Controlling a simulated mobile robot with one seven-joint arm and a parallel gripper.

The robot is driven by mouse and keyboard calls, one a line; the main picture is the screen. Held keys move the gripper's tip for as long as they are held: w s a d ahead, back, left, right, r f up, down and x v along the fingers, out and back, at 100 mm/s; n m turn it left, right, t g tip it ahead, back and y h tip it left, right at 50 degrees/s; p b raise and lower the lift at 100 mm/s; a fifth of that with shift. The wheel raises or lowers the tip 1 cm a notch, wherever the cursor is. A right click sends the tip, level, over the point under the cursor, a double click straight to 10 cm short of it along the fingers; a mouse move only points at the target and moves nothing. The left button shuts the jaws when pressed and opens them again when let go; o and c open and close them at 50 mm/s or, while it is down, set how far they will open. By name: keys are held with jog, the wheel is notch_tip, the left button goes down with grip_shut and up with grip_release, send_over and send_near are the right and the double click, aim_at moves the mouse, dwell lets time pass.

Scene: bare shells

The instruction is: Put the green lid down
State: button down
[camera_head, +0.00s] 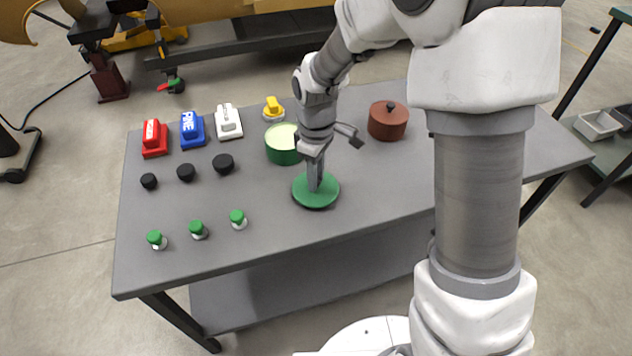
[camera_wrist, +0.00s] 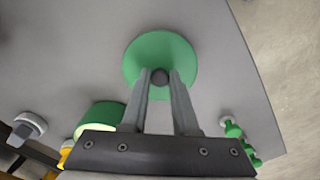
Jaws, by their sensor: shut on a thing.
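The green lid (camera_head: 316,191) is a flat round disc with a dark knob, low over or on the grey table (camera_head: 380,200). I cannot tell whether it touches the table. My gripper (camera_head: 314,178) points down at the lid's middle, with its fingers shut on the knob. In the wrist view the green lid (camera_wrist: 160,50) lies beyond the fingertips, and my gripper (camera_wrist: 160,78) has the dark knob between its fingers. The open green pot (camera_head: 284,150), pale inside, stands behind and left of the lid, apart from it.
A red-brown lidded pot (camera_head: 388,121) stands at the back right. Red (camera_head: 154,138), blue (camera_head: 192,130) and white (camera_head: 228,122) blocks line the back left, with a yellow-topped piece (camera_head: 273,109). Black knobs (camera_head: 186,172) and green-topped pieces (camera_head: 198,230) stand at left. The table's front right is clear.

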jog(key=shift+f, duration=0.6)
jog(key=shift+f, duration=0.2)
jog(key=c, duration=0.7)
grip_release()
jog(key=shift+r, duration=0.15)
notch_tip(320, 180, up, 12)
jog(key=p, duration=0.4)
jog(key=s+d+r+m+t, duration=0.2)
jog(key=s+d+r+m, duration=0.2)
jog(key=s, duration=0.2)
jog(key=s+d+r+m+t, duration=0.1)
jog(key=s+d+r+m, duration=0.3)
jog(key=s+r, duration=0.1)
jog(key=s+d+r+m+t, duration=0.2)
jog(key=s+d+r+m, duration=0.2)
jog(key=s, duration=0.3)
jog(key=shift+s+d+r+t, duration=0.2)
jog(key=shift+s+r+t, duration=0.1)
jog(key=shift+s, duration=0.05)
